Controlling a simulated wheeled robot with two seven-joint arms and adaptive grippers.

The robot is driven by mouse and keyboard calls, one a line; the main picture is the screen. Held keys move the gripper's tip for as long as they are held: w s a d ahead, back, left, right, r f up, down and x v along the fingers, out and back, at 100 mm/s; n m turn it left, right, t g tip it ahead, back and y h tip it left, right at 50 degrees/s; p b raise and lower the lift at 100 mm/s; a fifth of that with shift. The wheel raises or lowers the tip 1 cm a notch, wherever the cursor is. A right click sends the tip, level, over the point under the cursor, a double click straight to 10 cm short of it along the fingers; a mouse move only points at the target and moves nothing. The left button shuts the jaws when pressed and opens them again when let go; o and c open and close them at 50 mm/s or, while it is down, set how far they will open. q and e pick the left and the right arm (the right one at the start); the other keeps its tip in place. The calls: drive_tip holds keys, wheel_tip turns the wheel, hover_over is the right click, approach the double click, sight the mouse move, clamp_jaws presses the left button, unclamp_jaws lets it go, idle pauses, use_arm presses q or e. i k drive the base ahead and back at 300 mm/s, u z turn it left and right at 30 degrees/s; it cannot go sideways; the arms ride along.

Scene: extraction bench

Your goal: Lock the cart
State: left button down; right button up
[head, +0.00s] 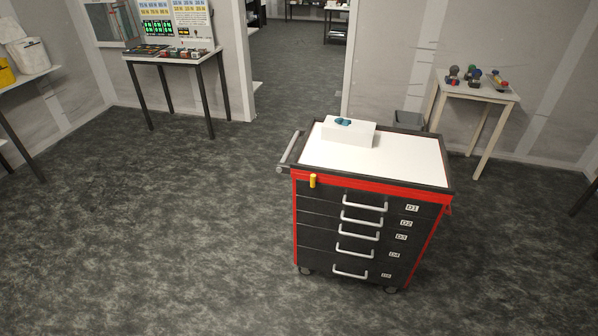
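The cart (369,242) is a black drawer cabinet with red trim, standing on casters on the dark floor right of centre. Its drawers are labelled D1 to D5, each with a pale bar handle, and all look closed. A yellow piece (313,181), perhaps the lock, sits on the red band at the front's upper left. A push handle (290,148) sticks out on the left side. On the white top (400,160) is a white box (348,133) with a small blue-teal item (342,121) on it. Neither of my grippers is in view.
The floor (170,230) in front and left of the cart is clear. A table with display boards (176,52) stands at back left, and a small white table (478,88) with several coloured objects at back right. A grey bin (409,121) is behind the cart. A doorway opens at the back.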

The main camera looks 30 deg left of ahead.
sight(313, 177)
drive_tip(key=u, duration=0.95)
